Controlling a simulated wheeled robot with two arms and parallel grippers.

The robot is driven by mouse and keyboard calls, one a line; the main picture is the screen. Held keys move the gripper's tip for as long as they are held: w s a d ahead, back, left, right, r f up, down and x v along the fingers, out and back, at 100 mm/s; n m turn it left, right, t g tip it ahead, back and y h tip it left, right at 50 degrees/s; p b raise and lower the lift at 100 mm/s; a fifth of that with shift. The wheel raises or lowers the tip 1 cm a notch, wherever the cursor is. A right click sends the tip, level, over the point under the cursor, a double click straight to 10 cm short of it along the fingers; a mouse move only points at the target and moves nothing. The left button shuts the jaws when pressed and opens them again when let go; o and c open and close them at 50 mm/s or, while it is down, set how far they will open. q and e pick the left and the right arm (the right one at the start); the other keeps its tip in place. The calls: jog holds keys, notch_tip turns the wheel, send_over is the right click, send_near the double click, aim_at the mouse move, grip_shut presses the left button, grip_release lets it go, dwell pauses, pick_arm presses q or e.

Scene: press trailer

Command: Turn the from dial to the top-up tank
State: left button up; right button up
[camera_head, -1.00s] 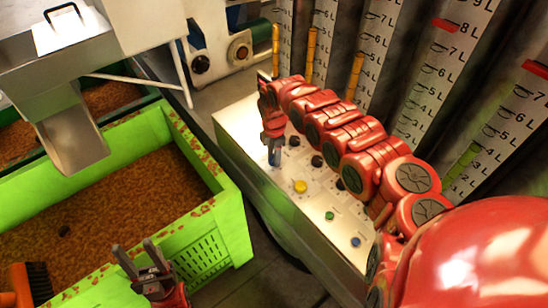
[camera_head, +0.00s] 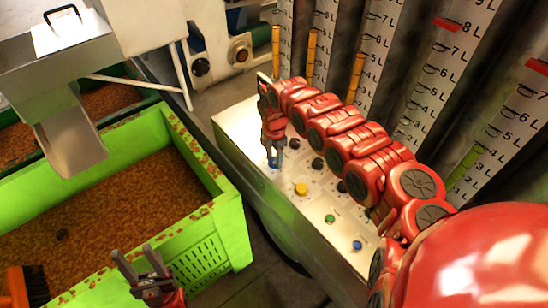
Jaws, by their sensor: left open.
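The control panel (camera_head: 318,200) is a pale metal box top with several dark round knobs, such as one (camera_head: 317,163) near its middle and another (camera_head: 294,143) nearer the gripper. My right gripper (camera_head: 274,161) points down at the panel's left side, its fingertips at a small blue part that they partly hide. I cannot tell whether the fingers grip it. The panel labels are too small to read, so I cannot tell which knob is the from dial. My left gripper (camera_head: 134,252) is open and empty, low in the picture in front of the green crate.
A yellow button (camera_head: 301,189), a green button (camera_head: 330,218) and a blue button (camera_head: 357,244) sit on the panel. Tall litre gauges (camera_head: 430,90) stand behind it. The green crate (camera_head: 205,222) of brown granules is left, under a metal chute (camera_head: 70,135).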

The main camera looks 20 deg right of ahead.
aim_at(274, 161)
jog(key=o, duration=0.4)
notch_tip(274, 161, up, 17)
jog(key=b, duration=0.4)
jog(key=shift+r+b, duration=0.2)
jog(key=shift+b, duration=0.15)
jog(key=shift+s+f, duration=0.1)
